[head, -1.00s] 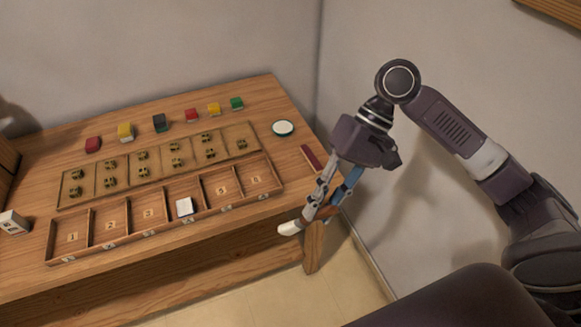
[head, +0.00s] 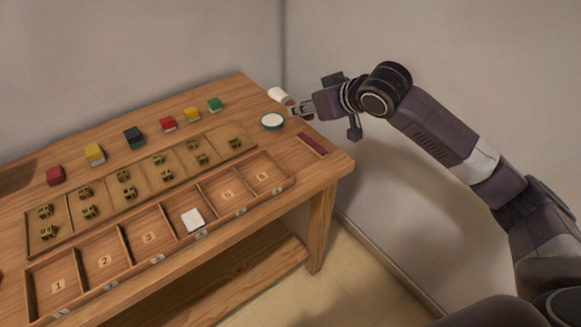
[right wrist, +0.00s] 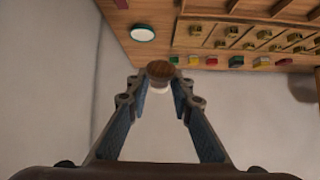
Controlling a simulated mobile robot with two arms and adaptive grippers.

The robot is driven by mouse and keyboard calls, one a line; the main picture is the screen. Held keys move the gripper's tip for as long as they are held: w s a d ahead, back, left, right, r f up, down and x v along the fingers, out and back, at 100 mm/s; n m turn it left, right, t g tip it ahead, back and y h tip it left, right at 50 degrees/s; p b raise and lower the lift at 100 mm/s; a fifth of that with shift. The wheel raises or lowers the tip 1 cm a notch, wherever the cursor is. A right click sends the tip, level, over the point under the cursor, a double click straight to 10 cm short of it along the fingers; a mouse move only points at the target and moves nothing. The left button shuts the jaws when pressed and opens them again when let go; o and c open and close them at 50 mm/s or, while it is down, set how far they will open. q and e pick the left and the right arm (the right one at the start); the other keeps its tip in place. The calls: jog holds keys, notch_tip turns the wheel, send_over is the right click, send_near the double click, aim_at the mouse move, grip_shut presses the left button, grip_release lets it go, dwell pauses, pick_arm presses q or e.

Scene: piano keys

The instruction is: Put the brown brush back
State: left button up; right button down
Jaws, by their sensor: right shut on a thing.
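The brown brush has a brown wooden part (right wrist: 160,69) and a white part that shows in the head view (head: 279,95). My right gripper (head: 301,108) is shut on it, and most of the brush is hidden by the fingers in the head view. In the right wrist view the brush sits between the two fingertips of the right gripper (right wrist: 161,86), its round brown end facing the camera. The gripper is by the table's far right edge, just behind a round white dish with a green rim (head: 272,121). My left gripper is in neither view.
The wooden table (head: 325,172) holds a numbered tray (head: 280,186) with a white tile (head: 193,220), and a flat tray (head: 234,130) of small brass-coloured pieces. Several coloured blocks stand behind, including a green one (head: 215,104). A dark red strip (head: 311,145) lies near the right edge. Walls stand close behind.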

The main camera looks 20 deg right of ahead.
jog(key=shift+x, duration=0.75)
notch_tip(320, 180, down, 13)
jog(key=shift+f, duration=0.8)
notch_tip(320, 180, down, 4)
jog(key=shift+r, duration=0.1)
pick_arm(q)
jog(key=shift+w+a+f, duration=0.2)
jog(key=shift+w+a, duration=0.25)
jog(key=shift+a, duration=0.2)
